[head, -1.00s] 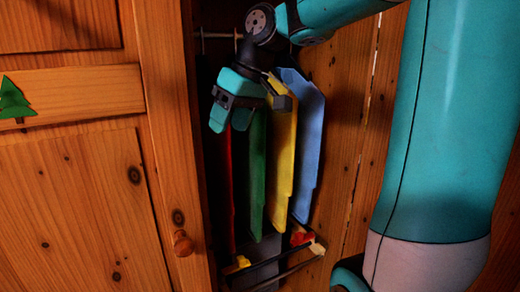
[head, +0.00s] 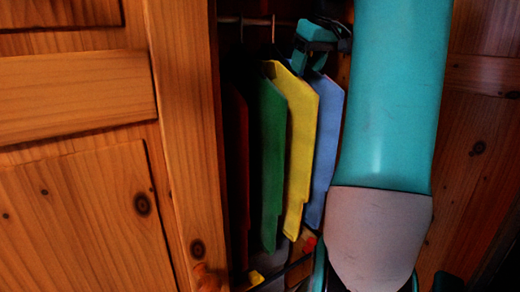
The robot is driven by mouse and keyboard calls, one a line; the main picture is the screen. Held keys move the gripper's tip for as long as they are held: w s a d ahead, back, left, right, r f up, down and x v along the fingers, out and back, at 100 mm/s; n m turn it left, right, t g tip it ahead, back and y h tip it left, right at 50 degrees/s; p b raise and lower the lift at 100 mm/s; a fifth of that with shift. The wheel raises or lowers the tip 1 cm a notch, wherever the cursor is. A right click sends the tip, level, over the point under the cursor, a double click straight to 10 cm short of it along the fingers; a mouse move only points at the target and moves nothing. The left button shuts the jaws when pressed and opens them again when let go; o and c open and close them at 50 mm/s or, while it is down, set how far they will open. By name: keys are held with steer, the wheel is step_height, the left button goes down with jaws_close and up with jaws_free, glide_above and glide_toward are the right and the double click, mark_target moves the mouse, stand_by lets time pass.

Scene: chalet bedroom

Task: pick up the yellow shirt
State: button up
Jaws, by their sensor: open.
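The yellow shirt (head: 301,140) hangs in the narrow wardrobe opening in the head view, between a green shirt (head: 271,155) on its left and a blue shirt (head: 326,140) on its right. My gripper (head: 312,52) is at the top of the shirts, over the upper part of the blue one and just right of the yellow one's top. It is open. Part of my arm hides what lies right of it. I cannot tell whether the gripper touches any cloth.
The shirts hang from a rail (head: 243,20) with thin hooks. A dark red shirt (head: 237,175) hangs at the far left. Small red and yellow items lie low in the wardrobe.

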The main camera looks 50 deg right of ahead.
mark_target(300, 80)
steer(key=b+x, duration=0.1)
steer(key=x, duration=0.1)
steer(key=b+x, duration=0.1)
steer(key=x, duration=0.1)
steer(key=b+x, duration=0.1)
steer(key=x, duration=0.2)
steer(key=shift+w+a, duration=0.2)
steer(key=shift+a, duration=0.05)
jaws_close()
